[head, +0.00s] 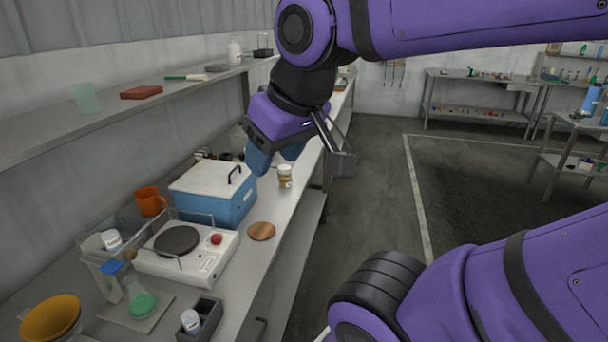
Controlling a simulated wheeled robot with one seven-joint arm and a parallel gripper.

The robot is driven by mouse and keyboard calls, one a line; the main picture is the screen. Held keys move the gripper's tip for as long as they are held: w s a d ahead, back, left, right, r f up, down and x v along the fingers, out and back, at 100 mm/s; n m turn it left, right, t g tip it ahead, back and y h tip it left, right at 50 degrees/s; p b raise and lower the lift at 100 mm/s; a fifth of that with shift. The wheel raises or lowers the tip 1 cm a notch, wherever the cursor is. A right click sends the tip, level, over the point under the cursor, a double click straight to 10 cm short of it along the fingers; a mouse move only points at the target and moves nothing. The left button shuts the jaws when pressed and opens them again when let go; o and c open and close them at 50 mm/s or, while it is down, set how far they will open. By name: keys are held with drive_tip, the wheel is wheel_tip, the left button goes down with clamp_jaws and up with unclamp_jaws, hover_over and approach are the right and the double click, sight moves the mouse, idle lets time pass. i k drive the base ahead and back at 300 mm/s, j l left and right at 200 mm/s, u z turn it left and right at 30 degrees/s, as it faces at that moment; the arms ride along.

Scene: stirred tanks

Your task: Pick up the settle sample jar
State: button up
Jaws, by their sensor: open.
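A small jar (285,177) with a pale lid and a brownish-yellow band stands upright on the bench, right of the blue cooler box; it looks like the settle sample jar, though I cannot read a label. No contact with the jar shows, and the exact gap is hard to judge.
The blue cooler box (213,193) with a white lid stands close to the left of the jar. A round wooden disc (261,231) and a hotplate (187,251) lie nearer. A dark holder (200,322) contains another white-lidded jar. A shelf (150,107) runs above the bench.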

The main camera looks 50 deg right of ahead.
sight(284, 180)
drive_tip(key=z, duration=1.05)
drive_tip(key=i, duration=0.05)
